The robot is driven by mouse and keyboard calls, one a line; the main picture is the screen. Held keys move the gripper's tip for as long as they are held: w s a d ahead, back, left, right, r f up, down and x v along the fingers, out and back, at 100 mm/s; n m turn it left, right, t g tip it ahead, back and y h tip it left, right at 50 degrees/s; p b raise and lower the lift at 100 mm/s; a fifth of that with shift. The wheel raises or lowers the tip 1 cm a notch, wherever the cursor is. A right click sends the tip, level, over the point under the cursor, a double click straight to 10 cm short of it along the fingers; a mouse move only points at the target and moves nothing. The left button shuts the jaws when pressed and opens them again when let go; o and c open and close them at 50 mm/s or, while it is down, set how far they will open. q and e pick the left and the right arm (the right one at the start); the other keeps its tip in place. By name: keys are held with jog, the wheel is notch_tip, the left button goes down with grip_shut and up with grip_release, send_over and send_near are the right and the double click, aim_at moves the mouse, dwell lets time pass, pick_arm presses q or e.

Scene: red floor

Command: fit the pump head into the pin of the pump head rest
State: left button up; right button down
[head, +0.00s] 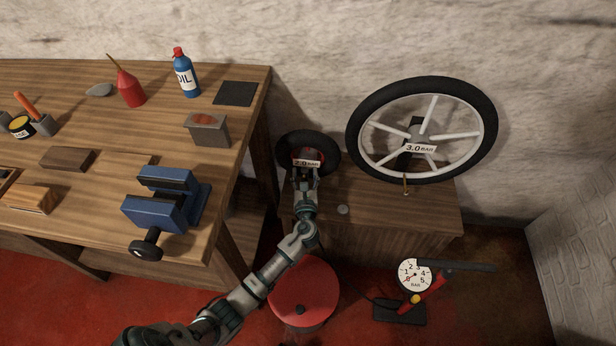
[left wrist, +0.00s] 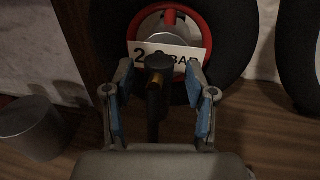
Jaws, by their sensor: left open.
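The pump head (left wrist: 158,80), a black piece with a yellowish band, stands in front of the small wheel's hub in the left wrist view. It appears to be at that wheel's valve, but the joint is hidden. My left gripper (left wrist: 160,98) is open, with one blue-padded finger on each side of it and gaps between. In the head view my left gripper (head: 305,182) reaches the small wheel (head: 329,147) and hides the pump head. The foot pump (head: 399,312) lies on the floor at right. I cannot make out the rest's pin. My right gripper is not in view.
The small wheel carries a 2.0 BAR label (head: 307,163). A large wheel (head: 484,133) stands to its right on the wooden cabinet (head: 375,208). The workbench (head: 110,170) with a blue vise (head: 160,205) stands left.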

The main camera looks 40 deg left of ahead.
pick_arm(q)
jog(key=shift+w+a, duration=0.15)
jog(key=shift+r, duration=0.1)
jog(key=shift+c, duration=0.3)
grip_shut()
